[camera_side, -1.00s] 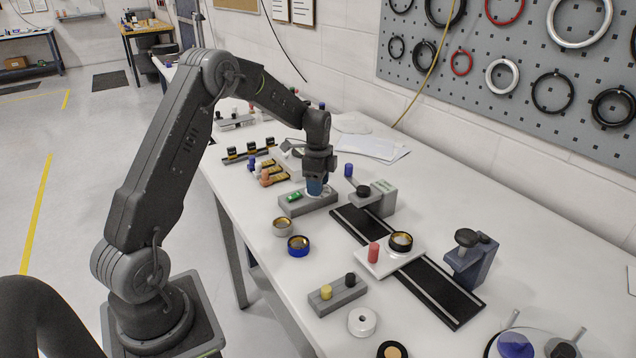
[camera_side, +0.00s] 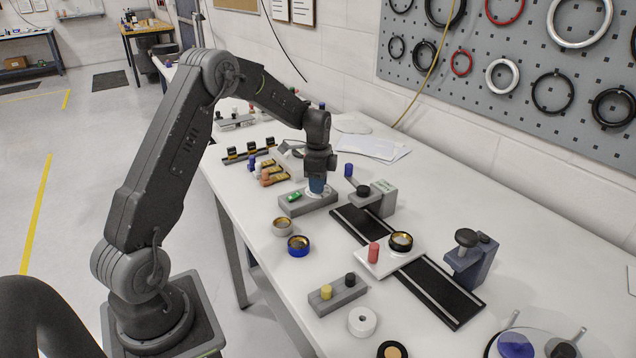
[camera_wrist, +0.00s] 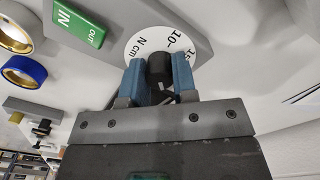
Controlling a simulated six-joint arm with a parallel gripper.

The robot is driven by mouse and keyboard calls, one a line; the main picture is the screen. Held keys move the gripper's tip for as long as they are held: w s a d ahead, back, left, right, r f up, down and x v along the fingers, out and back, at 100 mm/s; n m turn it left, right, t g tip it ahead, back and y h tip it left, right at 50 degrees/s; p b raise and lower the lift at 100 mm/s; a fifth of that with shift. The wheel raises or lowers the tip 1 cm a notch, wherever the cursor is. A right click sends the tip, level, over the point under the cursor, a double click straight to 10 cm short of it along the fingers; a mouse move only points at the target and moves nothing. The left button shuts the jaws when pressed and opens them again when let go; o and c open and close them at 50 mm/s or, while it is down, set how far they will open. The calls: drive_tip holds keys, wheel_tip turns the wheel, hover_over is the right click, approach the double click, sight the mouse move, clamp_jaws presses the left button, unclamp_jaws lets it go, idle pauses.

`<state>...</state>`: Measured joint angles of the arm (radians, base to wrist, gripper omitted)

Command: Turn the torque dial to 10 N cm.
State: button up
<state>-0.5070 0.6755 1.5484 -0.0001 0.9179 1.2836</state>
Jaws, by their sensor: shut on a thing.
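The torque dial is a black knob (camera_wrist: 159,68) on a white round scale (camera_wrist: 140,36) printed with "10", part of "15" and "N cm". It sits on a grey box (camera_side: 311,207). My gripper (camera_wrist: 160,78) points down over the box, its blue fingertips on either side of the knob and shut on it. In the side view my gripper (camera_side: 316,186) hides the knob. I cannot tell which mark the knob points at. A green IN/OUT switch (camera_wrist: 77,25) is on the same box, left of the dial; it also shows in the side view (camera_side: 294,196).
A black rail (camera_side: 440,290) with a white carriage (camera_side: 372,263) lies to the right. A grey block with a black knob (camera_side: 378,200) stands close to the right of the dial box. A brass-coloured ring (camera_side: 282,227) and a blue ring (camera_side: 298,245) lie in front.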

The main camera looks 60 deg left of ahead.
drive_tip(key=n, duration=1.2)
drive_tip(key=shift+n, duration=0.3)
drive_tip(key=n, duration=0.3)
drive_tip(key=shift+n, duration=0.3)
drive_tip(key=n, duration=0.6)
drive_tip(key=shift+r, duration=0.1)
drive_tip(key=n, duration=0.6)
drive_tip(key=shift+n, duration=0.3)
drive_tip(key=o, duration=0.9)
